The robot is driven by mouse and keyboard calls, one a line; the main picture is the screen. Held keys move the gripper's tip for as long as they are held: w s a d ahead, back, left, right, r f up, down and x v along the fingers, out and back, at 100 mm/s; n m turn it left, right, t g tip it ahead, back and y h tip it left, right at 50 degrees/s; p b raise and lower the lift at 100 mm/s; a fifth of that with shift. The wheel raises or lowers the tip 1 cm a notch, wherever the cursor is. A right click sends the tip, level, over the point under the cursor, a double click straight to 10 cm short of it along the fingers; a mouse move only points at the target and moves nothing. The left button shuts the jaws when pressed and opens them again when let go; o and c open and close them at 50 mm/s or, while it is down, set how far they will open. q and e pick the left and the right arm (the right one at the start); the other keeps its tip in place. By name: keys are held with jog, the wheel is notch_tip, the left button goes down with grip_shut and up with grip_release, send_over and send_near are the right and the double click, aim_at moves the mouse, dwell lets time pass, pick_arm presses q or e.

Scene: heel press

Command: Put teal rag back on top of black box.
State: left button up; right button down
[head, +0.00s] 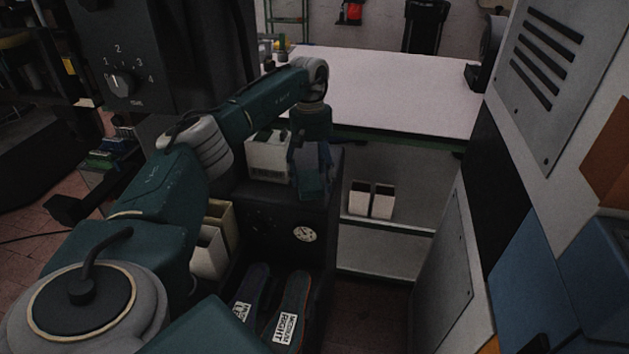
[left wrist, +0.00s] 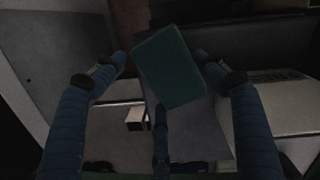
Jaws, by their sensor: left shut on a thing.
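My left gripper (head: 311,170) hangs at the right end of the black box (head: 275,225), in the middle of the head view. It is shut on the teal rag (left wrist: 172,66), a flat, folded rectangle between the dark blue fingers in the left wrist view. In the head view the rag (head: 314,188) is dark and partly hidden by the fingers. The black box has a round gauge on its front. Whether the rag touches the box is hard to tell. My right gripper is in neither view.
A white container (head: 268,156) stands on the black box close left of the gripper. Two shoe-shaped pieces (head: 275,305) lie below its front. A pale tabletop (head: 390,85) is behind. Small white boxes (head: 370,200) stand on a lower shelf. A grey cabinet (head: 550,85) bounds the right.

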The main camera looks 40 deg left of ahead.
pick_arm(q)
notch_tip(320, 180, down, 2)
jog(key=shift+f, duration=0.15)
jog(key=shift+f, duration=0.15)
jog(key=o, duration=1.2)
jog(key=shift+o, duration=0.6)
